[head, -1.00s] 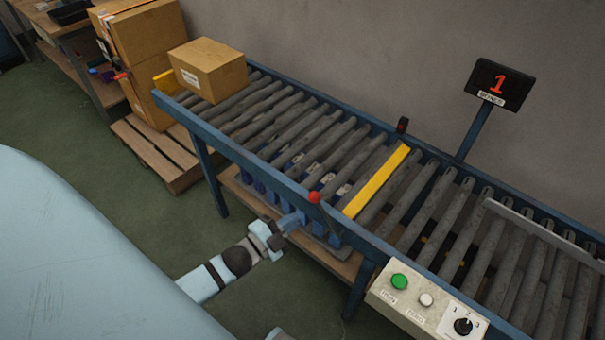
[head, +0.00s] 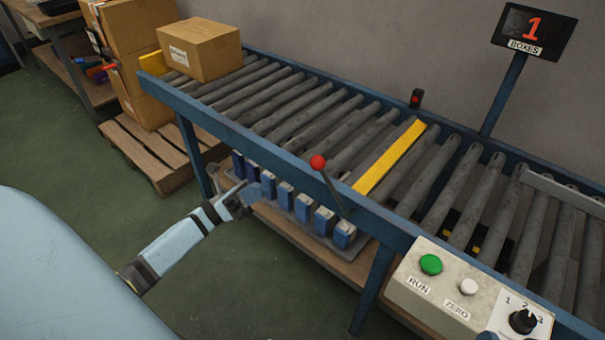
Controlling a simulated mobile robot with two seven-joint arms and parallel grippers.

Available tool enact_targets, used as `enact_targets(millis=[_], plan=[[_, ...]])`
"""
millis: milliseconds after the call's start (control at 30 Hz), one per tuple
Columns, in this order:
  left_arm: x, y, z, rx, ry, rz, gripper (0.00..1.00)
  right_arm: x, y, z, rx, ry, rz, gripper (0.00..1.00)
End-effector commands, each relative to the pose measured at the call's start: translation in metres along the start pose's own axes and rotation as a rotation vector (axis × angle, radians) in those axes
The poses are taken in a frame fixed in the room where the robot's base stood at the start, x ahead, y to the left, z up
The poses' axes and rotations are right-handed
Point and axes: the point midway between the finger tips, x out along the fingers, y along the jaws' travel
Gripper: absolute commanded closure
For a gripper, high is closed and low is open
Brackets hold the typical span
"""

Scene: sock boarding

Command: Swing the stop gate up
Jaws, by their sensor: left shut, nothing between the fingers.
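The stop gate looks to be the yellow bar (head: 390,160) lying across the roller conveyor (head: 285,105). Whether it stands above the rollers is hard to tell. A lever with a red ball knob (head: 318,162) stands on the conveyor's near side, just left of the bar, its dark rod slanting down to the right. My left gripper (head: 250,190) is shut and empty, low beside the conveyor's near side, below and left of the red knob and apart from it.
A cardboard box (head: 200,50) sits on the conveyor's far left end. A control box (head: 470,292) with a green button and a dial is at the near right. Blue units (head: 305,208) line the shelf below. A display (head: 533,32) reads 1.

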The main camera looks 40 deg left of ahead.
Motion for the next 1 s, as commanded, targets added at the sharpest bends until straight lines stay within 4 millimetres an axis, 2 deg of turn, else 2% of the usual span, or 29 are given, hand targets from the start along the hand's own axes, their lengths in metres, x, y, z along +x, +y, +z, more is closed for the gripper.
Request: enact_targets(millis=[167, 267, 700, 900, 1000], plan=[[0.004, 0.000, 0.000, -0.001, -0.001, -0.001, 1.00, 0.000, 0.000, 0.000, 0.000, 0.000, 0.000, 0.38], [0.015, 0.000, 0.000, -0.001, -0.001, -0.001, 1.00, 0.000, 0.000, 0.000, 0.000, 0.002, 0.000, 0.38], [0.104, 0.000, 0.000, -0.001, -0.001, -0.002, 1.00, 0.001, -0.003, -0.002, 0.005, 0.027, -0.012, 0.38], [0.131, 0.000, 0.000, -0.002, -0.001, 0.000, 1.00, 0.000, -0.006, -0.009, 0.011, 0.056, -0.023, 0.38], [0.137, 0.000, -0.001, -0.003, -0.001, 0.001, 1.00, 0.000, -0.007, -0.013, 0.012, 0.067, -0.026, 0.38]])
